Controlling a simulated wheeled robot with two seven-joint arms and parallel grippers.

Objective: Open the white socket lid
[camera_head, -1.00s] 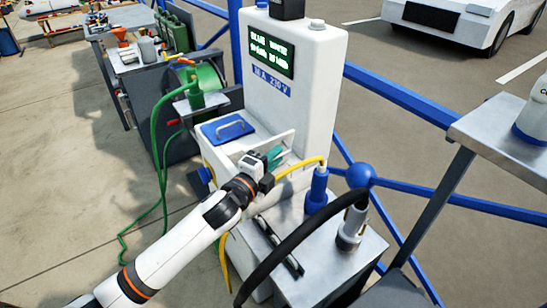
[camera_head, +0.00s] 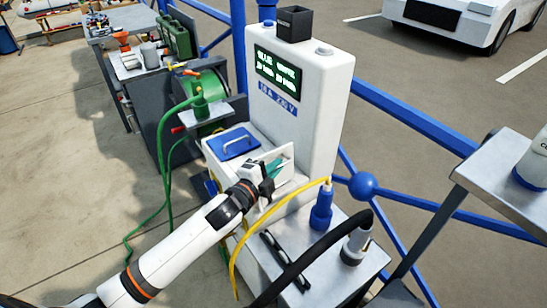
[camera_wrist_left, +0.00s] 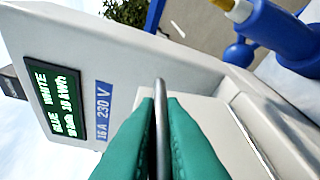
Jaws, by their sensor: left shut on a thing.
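The white power pedestal (camera_head: 300,115) stands in the middle of the head view. Its white socket lid (camera_head: 287,157) shows as a pale panel tilted up from the pedestal's ledge, beside the blue lid (camera_head: 235,143), which lies flat with a grey handle. My left gripper (camera_head: 271,168) is at the white lid, with its teal fingers shut. In the left wrist view, the fingers (camera_wrist_left: 160,120) pinch a thin dark grey bar (camera_wrist_left: 160,88), the lid's handle, in front of the white panel. The socket under the lid is hidden. My right gripper is not in view.
A blue plug (camera_head: 321,208) with a yellow cable (camera_head: 270,210) stands on the metal box right of my arm. A thick black cable (camera_head: 310,257) runs to a grey connector (camera_head: 355,245). A green hose reel (camera_head: 205,95) stands left, and blue rails (camera_head: 410,115) are behind.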

